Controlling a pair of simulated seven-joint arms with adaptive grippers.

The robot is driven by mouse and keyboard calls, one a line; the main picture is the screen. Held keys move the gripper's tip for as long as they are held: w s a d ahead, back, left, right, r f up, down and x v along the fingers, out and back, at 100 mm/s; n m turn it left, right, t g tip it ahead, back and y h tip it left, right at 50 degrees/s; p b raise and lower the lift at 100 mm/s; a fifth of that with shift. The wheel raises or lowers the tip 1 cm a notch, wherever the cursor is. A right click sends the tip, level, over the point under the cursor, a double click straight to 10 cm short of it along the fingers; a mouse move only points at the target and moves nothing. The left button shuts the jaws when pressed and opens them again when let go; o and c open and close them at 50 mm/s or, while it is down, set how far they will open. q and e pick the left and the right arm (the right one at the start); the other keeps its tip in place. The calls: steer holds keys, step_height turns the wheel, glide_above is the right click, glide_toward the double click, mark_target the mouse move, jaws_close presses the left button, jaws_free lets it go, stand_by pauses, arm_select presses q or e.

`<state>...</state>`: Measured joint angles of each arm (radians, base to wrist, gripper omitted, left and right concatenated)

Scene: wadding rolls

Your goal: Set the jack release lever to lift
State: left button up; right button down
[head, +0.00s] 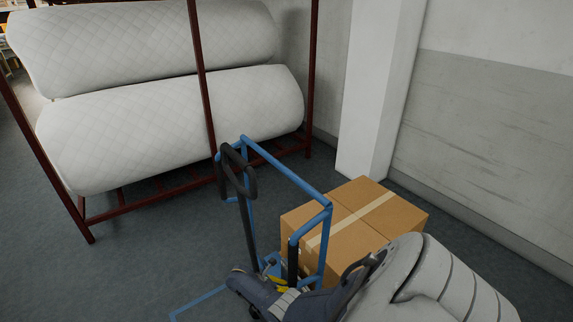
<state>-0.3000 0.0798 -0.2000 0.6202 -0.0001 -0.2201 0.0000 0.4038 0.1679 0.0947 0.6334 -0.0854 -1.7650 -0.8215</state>
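A blue-framed jack (283,172) stands on the floor at the lower middle of the head view. A black looped handle (249,215) rises at its left side. A small yellow part (278,282) shows low on the jack; I cannot tell whether this is the release lever, and no lever setting can be read. My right arm comes in from the lower right, and its dark gripper end (262,287) is low in front of the jack, overlapping its base. I cannot tell whether it touches the jack or how its fingers stand. My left gripper is out of view.
A taped cardboard box (388,212) is just behind and right of the jack. A dark red rack (204,85) with two large white wadding rolls (185,125) stands at the back left. A white pillar (373,95) and wall bound the right. Floor at left is clear.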

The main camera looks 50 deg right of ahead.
steer(key=shift+w, duration=0.1)
stand_by(0.3)
steer(key=c, duration=1.1)
jaws_free()
steer(key=shift+o, duration=0.2)
steer(key=v, duration=1.2)
steer(key=shift+f, duration=0.1)
